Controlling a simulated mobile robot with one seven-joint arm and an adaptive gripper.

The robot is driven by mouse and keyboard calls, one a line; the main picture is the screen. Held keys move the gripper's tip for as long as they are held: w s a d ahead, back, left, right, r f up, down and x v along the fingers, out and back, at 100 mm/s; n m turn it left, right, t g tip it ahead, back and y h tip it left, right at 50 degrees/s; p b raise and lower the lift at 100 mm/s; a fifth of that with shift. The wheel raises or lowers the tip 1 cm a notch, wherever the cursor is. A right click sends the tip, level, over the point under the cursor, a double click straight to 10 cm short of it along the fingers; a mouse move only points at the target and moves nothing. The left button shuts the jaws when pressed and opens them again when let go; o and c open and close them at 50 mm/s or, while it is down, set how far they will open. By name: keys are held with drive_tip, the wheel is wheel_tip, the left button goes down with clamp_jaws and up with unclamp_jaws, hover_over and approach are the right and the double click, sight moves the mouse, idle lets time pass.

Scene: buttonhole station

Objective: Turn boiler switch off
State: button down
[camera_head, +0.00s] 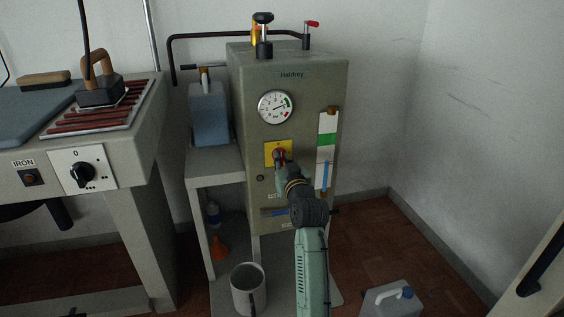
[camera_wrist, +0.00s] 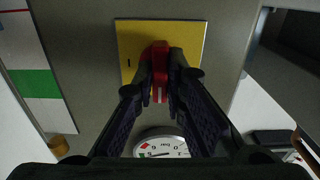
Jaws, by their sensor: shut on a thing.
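The boiler (camera_head: 290,90) is a tall grey-green cabinet marked "Haldrey". Its switch is a red handle (camera_wrist: 160,60) on a yellow plate (camera_head: 269,147), below the round gauge (camera_head: 276,107). In the wrist view the yellow plate (camera_wrist: 190,37) is at the top and the handle runs up and down the picture. A small black mark shows on the plate left of the handle. My gripper (camera_wrist: 161,80) is shut on the red handle, one finger on each side. In the head view my gripper (camera_head: 281,161) hides part of the handle.
A sight glass (camera_head: 326,150) is right of the switch. An ironing station with a switch panel (camera_head: 82,168) stands left. A blue container (camera_head: 209,115) sits on a side shelf. A grey mug (camera_head: 248,290) and a jug (camera_head: 392,300) are low in front.

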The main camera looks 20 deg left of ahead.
drive_tip(key=c, duration=1.6)
unclamp_jaws()
drive_tip(key=shift+c, duration=0.2)
drive_tip(key=shift+s, duration=0.1)
drive_tip(key=v, duration=0.7)
drive_tip(key=shift+d, duration=0.15)
drive_tip(key=shift+s, duration=0.1)
